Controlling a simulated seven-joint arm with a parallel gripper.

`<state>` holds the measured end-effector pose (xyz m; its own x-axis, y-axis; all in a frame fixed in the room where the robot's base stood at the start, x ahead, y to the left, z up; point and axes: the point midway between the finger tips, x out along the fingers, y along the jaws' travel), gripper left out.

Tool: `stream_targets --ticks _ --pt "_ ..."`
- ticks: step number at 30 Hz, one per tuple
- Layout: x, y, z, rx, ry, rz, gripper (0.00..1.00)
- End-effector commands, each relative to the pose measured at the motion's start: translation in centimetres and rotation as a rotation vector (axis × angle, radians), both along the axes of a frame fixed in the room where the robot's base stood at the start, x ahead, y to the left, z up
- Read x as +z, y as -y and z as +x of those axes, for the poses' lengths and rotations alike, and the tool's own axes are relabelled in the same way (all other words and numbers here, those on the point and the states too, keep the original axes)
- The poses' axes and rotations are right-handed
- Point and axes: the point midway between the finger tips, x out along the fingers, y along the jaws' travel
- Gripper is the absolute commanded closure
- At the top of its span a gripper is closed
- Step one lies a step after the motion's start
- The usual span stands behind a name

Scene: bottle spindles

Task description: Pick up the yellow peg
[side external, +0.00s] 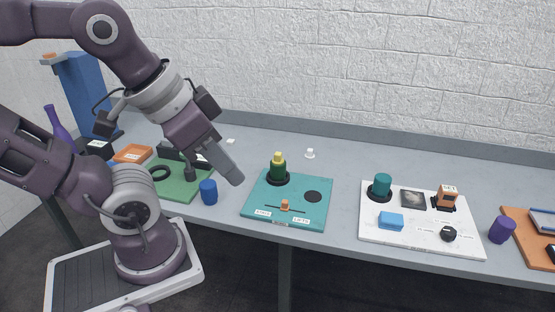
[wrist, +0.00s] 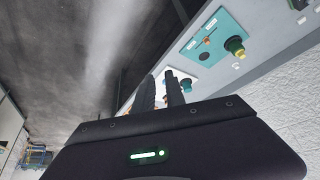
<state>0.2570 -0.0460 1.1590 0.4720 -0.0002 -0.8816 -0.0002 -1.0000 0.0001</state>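The yellow peg (side external: 279,157) stands at the top of a dark green bottle-like piece (side external: 278,170), which sits in a black round base on the teal board (side external: 256,207). In the wrist view the yellow peg (wrist: 238,52) shows at the board's right end. My gripper (side external: 237,178) is in the air to the left of the peg, pointing down and right, apart from everything. In the wrist view its two fingers (wrist: 161,77) show a narrow gap with nothing held between them.
A blue cup (side external: 209,192) stands left of the teal board, near a green board (side external: 187,187). An orange piece (side external: 285,204) sits at the teal board's front. A white board (side external: 400,236) with several pieces lies to the right. A wall closes the back.

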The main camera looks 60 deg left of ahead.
Motion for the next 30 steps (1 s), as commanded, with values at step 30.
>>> stream_targets --ticks 30 --pt "-4.3 -20.8 25.9 -0.362 -0.296 0.083 0.37"
